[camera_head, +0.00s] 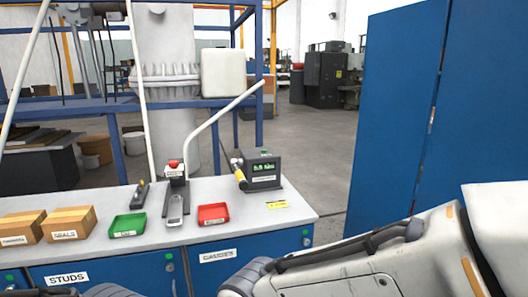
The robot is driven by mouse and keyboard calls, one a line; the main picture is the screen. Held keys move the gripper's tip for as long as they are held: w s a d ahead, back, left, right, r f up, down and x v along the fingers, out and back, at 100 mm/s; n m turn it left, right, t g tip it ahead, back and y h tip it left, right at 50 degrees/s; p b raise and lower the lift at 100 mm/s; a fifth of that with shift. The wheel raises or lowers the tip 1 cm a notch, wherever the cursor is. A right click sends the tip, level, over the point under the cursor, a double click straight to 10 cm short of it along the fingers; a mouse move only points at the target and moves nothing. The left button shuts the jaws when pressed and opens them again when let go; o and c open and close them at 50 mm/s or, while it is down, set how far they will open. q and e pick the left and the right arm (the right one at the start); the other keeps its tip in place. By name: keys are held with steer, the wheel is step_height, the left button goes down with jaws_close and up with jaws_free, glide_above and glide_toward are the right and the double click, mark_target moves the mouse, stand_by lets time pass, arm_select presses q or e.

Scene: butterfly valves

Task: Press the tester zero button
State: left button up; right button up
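I cannot make out which part is the zero button. A yellow and grey part (239,172) sits against the tester's left side. My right arm fills the lower right of the view, with its near links between me and the bench's right corner. Dark parts of my body show at the bottom left edge. Neither gripper's fingers can be seen.
On the bench (300,212) are a red-topped device (175,170), a green tray (127,226), a red tray (213,214) and two cardboard boxes (68,223). A thin white pipe rises behind. A blue cabinet (400,110) stands right, past open floor.

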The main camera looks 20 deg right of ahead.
jaws_close()
stand_by(1.4)
